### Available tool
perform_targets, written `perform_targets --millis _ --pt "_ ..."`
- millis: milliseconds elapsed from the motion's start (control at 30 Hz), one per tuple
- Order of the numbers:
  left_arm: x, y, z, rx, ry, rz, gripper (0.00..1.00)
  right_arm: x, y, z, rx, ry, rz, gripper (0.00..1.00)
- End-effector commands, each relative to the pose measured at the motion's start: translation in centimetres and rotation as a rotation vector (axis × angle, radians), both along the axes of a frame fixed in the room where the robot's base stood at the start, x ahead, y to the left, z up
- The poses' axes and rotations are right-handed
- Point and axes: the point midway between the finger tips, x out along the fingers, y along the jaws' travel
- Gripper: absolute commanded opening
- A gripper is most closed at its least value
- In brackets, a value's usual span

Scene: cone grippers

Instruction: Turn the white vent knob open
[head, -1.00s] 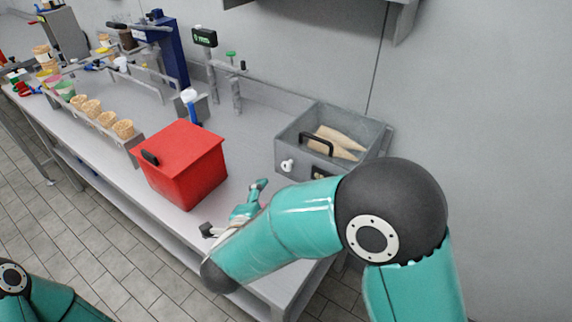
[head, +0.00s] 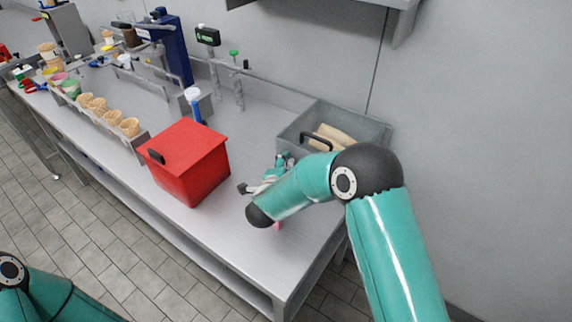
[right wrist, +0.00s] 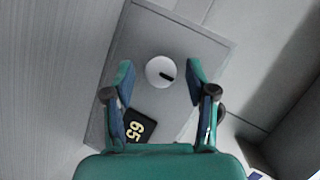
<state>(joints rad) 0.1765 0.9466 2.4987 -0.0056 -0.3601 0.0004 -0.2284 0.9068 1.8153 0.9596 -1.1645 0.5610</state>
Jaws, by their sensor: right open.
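The white vent knob (right wrist: 160,72) is round with a short black mark and sits on the front panel of a grey box (right wrist: 190,52). In the right wrist view it lies between the spread fingertips of my right gripper (right wrist: 160,82), which is open, with a gap on both sides. How far the tips are from the panel I cannot tell. In the head view the gripper (head: 283,163) is at the front of the grey open-topped box (head: 345,112), and hides the knob there. My left gripper is out of view.
A dark display reading 65 (right wrist: 138,126) is on the same panel. Cones (head: 330,138) lie in the box behind a black handle (head: 317,138). A red lidded box (head: 190,160) stands left of my right arm. Bare counter (head: 250,115) lies behind it.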

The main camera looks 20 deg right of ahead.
Motion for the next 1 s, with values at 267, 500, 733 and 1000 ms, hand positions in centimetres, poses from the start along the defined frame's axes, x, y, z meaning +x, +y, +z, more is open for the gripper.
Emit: perform_targets --millis 267,500,733,1000 --pt "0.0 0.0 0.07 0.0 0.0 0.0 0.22 0.33 -0.24 -0.2 -0.001 0.001 0.0 0.57" --pt "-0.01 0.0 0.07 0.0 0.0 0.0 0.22 0.3 -0.23 -0.18 0.0 0.0 0.0 0.28" --pt "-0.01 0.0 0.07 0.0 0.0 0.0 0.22 0.26 -0.23 -0.26 0.0 0.002 0.0 0.0" --pt "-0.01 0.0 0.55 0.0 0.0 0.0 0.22 0.24 -0.19 -0.2 -0.019 0.031 0.0 0.0"
